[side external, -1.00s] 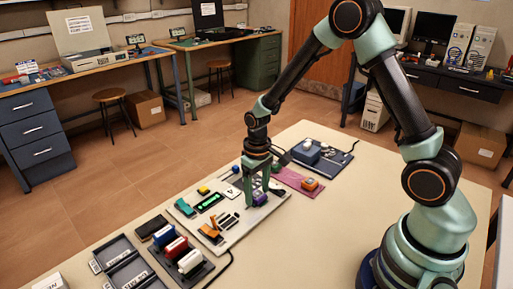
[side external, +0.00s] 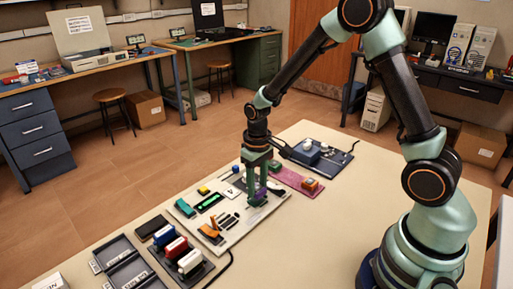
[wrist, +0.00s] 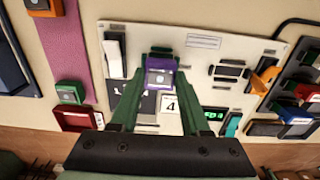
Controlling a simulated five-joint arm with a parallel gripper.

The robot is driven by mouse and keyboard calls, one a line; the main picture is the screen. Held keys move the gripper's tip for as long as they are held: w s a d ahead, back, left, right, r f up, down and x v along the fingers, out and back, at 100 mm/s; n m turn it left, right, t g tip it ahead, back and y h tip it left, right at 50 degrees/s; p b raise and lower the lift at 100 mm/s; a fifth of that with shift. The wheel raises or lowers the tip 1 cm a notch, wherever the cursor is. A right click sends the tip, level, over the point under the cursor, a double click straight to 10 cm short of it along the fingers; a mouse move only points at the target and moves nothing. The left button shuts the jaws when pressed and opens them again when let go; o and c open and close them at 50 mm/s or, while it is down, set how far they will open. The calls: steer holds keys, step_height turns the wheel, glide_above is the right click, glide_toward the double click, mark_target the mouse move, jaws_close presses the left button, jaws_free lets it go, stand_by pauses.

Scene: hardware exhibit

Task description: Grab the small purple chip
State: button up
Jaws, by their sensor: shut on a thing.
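The small purple chip (side external: 258,196) is a boxy purple piece with a pale label on its face, low between my fingers over the right part of the white panel (side external: 238,232). In the wrist view the purple chip (wrist: 160,77) sits between both green fingertips, which touch its sides. My gripper (side external: 257,191) is shut on it and points down; it also shows in the wrist view (wrist: 160,82). Whether the chip still touches the panel cannot be told. Part of it is hidden by the fingers in the side view.
The panel carries an orange lever (side external: 211,231), a green display (side external: 210,202) and a teal piece (side external: 185,208). A pink mat (side external: 287,177) with chips and a blue device (side external: 318,151) lie behind. A rack with red, blue and white blocks (side external: 190,261) stands in front. Bare table lies to the right.

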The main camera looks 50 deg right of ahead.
mark_target(257, 187)
steer(key=shift+r, duration=2.2)
